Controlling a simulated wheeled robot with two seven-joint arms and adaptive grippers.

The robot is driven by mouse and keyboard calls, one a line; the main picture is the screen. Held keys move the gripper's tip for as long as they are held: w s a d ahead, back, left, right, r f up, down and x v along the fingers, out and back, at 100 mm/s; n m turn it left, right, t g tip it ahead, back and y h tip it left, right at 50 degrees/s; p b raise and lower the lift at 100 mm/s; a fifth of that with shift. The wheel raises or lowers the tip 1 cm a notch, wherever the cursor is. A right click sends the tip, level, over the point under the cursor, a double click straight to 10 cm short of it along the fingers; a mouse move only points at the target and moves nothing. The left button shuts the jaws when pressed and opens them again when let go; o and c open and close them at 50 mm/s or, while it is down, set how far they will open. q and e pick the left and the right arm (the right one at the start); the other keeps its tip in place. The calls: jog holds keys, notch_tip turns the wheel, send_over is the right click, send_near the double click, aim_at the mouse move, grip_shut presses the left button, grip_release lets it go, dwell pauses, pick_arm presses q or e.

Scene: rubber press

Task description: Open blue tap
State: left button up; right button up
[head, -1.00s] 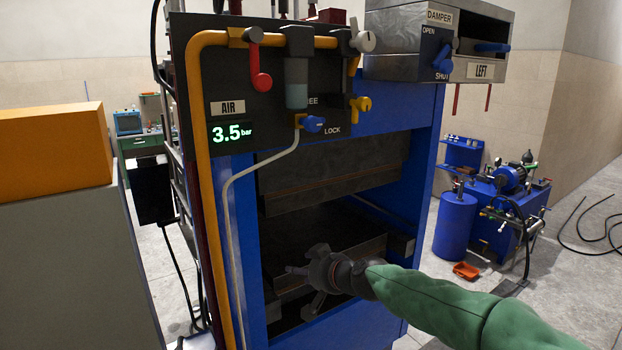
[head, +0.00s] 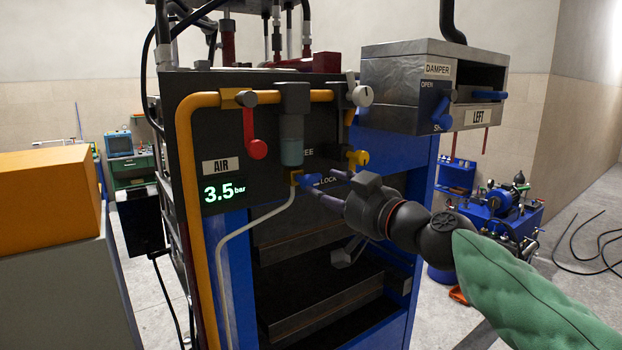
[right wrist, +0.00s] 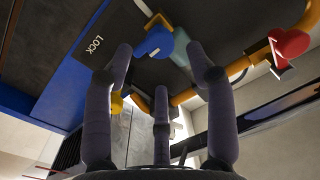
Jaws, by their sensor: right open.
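The blue tap (head: 309,180) sits on the dark air panel below the filter bowl, on a brass fitting with a white hose. In the right wrist view, the blue tap (right wrist: 153,43) shows between and beyond two of the fingers. My right gripper (head: 322,184) is open, with its purple-grey fingers spread. Its fingertips are close in front of the tap and partly overlap it in the head view; I cannot tell if they touch. In the right wrist view, the open fingers (right wrist: 160,68) hold nothing. My left gripper is not in view.
A yellow tap (head: 357,158) is just right of the blue one, and a red lever (head: 257,148) hangs to the left. The damper box (head: 420,85) with its blue handle (head: 442,113) juts out at the upper right. An orange block (head: 50,185) stands at left.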

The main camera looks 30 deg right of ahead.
aim_at(313, 184)
jog(key=w, duration=0.4)
jog(key=w+p, duration=0.1)
jog(key=w, duration=0.1)
jog(key=shift+a, duration=0.35)
grip_shut()
